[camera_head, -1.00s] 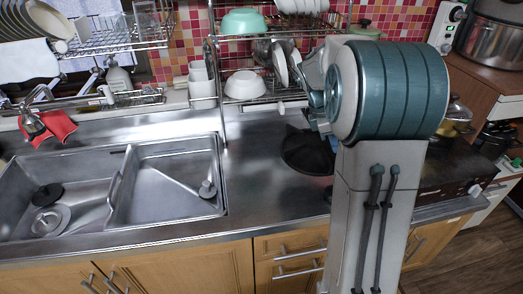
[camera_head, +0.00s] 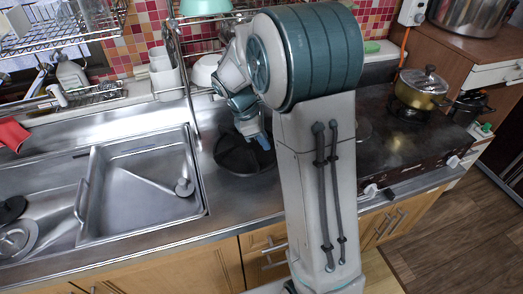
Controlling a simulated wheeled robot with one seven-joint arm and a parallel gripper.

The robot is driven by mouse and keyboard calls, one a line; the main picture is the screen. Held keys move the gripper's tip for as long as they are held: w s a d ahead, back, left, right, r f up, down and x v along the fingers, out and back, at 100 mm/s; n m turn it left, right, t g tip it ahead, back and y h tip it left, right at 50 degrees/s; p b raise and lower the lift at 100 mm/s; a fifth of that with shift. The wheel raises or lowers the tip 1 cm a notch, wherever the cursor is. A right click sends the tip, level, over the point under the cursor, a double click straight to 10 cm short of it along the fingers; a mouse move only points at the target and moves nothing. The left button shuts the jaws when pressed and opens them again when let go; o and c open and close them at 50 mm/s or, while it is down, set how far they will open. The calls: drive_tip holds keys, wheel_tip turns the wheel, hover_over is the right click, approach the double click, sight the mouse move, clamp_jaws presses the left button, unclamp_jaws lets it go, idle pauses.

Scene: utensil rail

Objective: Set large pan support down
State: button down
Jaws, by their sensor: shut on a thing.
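The large pan support looks like a dark, round, flat piece (camera_head: 236,158) at the counter, between the sink and the stove. My gripper (camera_head: 261,140), with blue fingertips, is at its upper right edge and shut on it. My arm hides part of the area to the right. I cannot tell whether the support touches the counter or hangs just above it.
The steel sink (camera_head: 130,215) lies to the left. The stove (camera_head: 375,165) is to the right, with a gold lidded pot (camera_head: 423,92) on it. A dish rack (camera_head: 182,75) with dishes stands behind. The front counter strip (camera_head: 222,212) is bare.

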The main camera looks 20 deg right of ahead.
drive_tip(key=shift+a+f, duration=0.15)
drive_tip(key=shift+a, duration=0.05)
drive_tip(key=shift+f, duration=1.95)
drive_tip(key=shift+f, duration=0.15)
drive_tip(key=c, duration=1.6)
unclamp_jaws()
